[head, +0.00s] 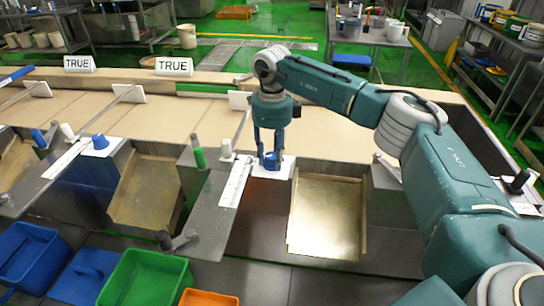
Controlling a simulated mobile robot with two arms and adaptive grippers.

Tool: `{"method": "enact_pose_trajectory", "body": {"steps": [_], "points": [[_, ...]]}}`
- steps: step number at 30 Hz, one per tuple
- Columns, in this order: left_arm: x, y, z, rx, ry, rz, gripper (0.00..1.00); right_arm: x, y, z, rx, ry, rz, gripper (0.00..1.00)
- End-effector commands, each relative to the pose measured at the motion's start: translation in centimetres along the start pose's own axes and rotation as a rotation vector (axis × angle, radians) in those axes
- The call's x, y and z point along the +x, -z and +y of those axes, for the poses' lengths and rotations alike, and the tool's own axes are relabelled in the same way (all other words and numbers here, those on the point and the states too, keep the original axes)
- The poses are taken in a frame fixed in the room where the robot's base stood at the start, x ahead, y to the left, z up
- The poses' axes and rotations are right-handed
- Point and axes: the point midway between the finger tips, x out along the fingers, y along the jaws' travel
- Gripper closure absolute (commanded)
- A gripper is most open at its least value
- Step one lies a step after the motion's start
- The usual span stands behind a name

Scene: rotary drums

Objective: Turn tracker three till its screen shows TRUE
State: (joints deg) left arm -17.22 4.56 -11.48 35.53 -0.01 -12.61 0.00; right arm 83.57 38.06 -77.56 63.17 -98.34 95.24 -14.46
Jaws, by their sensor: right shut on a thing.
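My right gripper (270,148) points down, its fingers closed around a blue knob (271,164) on a white plate (287,166) at the counter's front edge, between a grey arm-like bar and a metal chute. Two white screens (80,63) and (174,66) on the back ledge both read TRUE. No screen shows behind the gripped knob; my right arm covers part of the ledge there. I cannot tell by a label which station is tracker three. Another blue knob (100,141) stands free to the left. My left gripper is not in view.
A metal chute (326,215) lies right of the gripped knob, another (148,190) to its left. A green-handled post (198,152) stands nearby. Blue and green bins (148,279) and an orange one (207,298) sit at lower left. The tan belt (180,115) runs behind.

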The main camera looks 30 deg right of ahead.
Motion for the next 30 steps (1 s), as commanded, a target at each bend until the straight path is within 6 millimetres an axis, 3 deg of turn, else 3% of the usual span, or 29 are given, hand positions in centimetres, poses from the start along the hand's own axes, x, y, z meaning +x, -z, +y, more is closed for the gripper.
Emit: {"method": "enact_pose_trajectory", "body": {"steps": [11, 12, 14, 23, 30], "points": [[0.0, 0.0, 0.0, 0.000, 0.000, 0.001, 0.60, -0.1, -0.1, -0.1, -0.005, 0.002, -0.003, 0.93], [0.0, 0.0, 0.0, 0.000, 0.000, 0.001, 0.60, -0.1, -0.1, -0.1, -0.005, 0.002, -0.003, 0.59], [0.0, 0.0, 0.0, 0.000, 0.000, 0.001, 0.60, -0.1, -0.1, -0.1, -0.005, 0.002, -0.002, 0.48], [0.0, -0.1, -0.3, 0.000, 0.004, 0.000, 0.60, -0.2, 0.0, 0.0, -0.004, 0.001, -0.001, 0.48], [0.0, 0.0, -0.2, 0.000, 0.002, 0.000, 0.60, -3.3, -0.1, -0.1, -0.004, 0.003, -0.004, 0.48]]}}
